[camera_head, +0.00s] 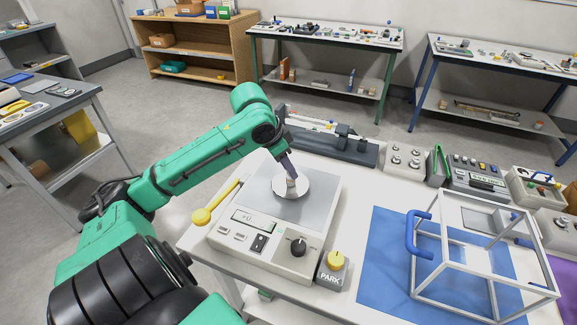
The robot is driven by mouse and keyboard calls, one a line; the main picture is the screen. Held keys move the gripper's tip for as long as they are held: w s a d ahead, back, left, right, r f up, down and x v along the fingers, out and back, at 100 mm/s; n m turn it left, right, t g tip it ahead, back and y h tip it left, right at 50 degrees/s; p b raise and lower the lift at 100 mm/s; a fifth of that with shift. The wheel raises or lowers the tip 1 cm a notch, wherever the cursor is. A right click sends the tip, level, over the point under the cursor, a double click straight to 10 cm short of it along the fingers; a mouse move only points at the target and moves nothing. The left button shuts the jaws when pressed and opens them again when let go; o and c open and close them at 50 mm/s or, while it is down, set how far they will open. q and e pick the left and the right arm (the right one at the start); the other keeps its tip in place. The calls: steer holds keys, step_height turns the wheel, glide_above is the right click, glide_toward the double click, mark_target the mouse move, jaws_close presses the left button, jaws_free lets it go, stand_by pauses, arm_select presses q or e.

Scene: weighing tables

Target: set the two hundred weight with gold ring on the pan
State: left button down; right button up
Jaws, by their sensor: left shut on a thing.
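The scale (261,247) is a pale box with a grey top plate and a round white pan (302,192). A small pale weight (291,188) is at the middle of the pan, upright; I cannot tell whether its base touches the pan. My left gripper (290,176) points down over the pan and is shut on the weight's upper part. The jaws hide the top of the weight, and its gold ring and marking are too small to make out. My right gripper is not in view.
A yellow-ended lever (203,216) sticks out left of the scale. A yellow-knobbed PARK box (331,270) stands at its front right corner. An open frame with blue handles (418,236) stands on a blue mat (384,262). Instruments (403,161) line the table's back.

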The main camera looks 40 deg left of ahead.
arm_select(q)
steer(key=shift+w+f, duration=0.15)
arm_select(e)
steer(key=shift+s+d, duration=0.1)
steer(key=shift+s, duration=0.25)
arm_select(q)
steer(key=c, duration=0.6)
jaws_free()
steer(key=shift+c, duration=0.2)
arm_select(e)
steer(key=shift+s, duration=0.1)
arm_select(q)
steer(key=v, duration=1.2)
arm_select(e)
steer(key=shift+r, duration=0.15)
